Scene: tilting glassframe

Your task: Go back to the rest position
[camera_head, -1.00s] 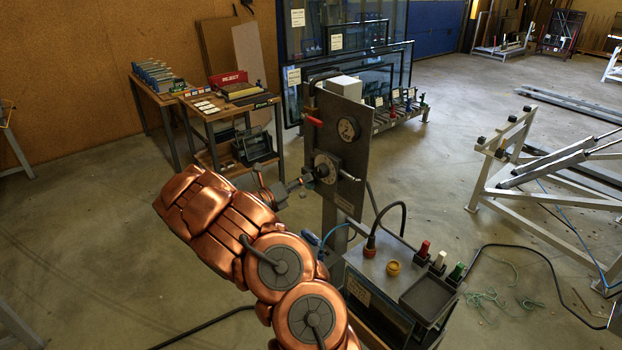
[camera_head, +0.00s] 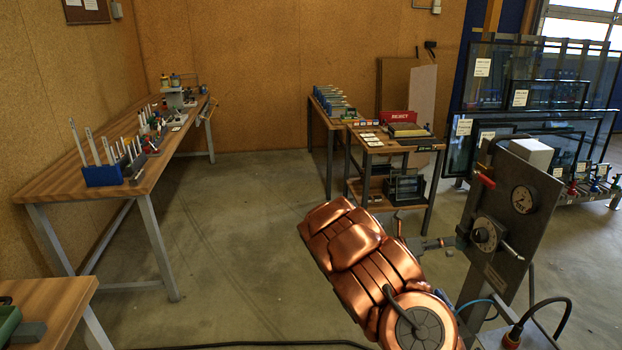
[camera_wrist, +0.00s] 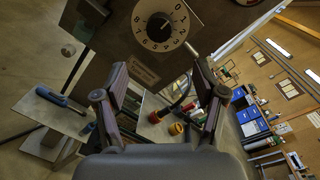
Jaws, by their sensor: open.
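My gripper is open and empty in the wrist view (camera_wrist: 160,95), its two fingers spread apart. Beyond the fingers is a grey upright panel with a numbered dial (camera_wrist: 160,25). In the head view my copper-coloured arm reaches up from the lower edge, and my gripper (camera_head: 450,242) points right at the panel (camera_head: 510,215). The gripper's tips are close to the dial (camera_head: 484,235); I cannot tell whether they touch it. A round gauge (camera_head: 523,199) and a red handle (camera_head: 483,180) are above the dial.
A long workbench (camera_head: 60,186) with tools stands at the left. A small table with a red bin (camera_head: 398,117) stands behind my arm. Framed glass panes (camera_head: 490,85) stand at the back right. Open floor (camera_head: 240,240) lies between the bench and my arm.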

